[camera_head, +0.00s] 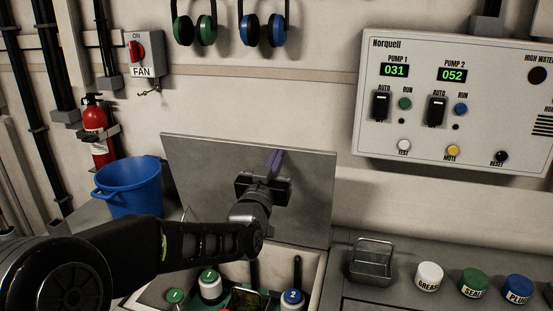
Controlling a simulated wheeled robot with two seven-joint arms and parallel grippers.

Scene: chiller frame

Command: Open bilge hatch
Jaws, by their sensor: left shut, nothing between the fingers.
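The grey bilge hatch lid (305,202) stands raised and tilted back near the wall, behind its opening. The hatch opening (309,283) is uncovered below it, and pump tops show inside: two with green caps (209,276) and one with a blue cap (292,297). My left gripper (275,160) is in front of the lid, with its purple fingers together, pointing up and away. It holds nothing. I cannot tell whether the fingers touch the lid. My left arm hides part of the lid and of the opening. My right gripper is out of view.
A blue bucket (130,187) and a red fire extinguisher (97,130) stand at left. A metal holder (370,264) and grease, seal and plug jars (473,283) sit on the counter at right. The pump control panel (455,105) is on the wall above.

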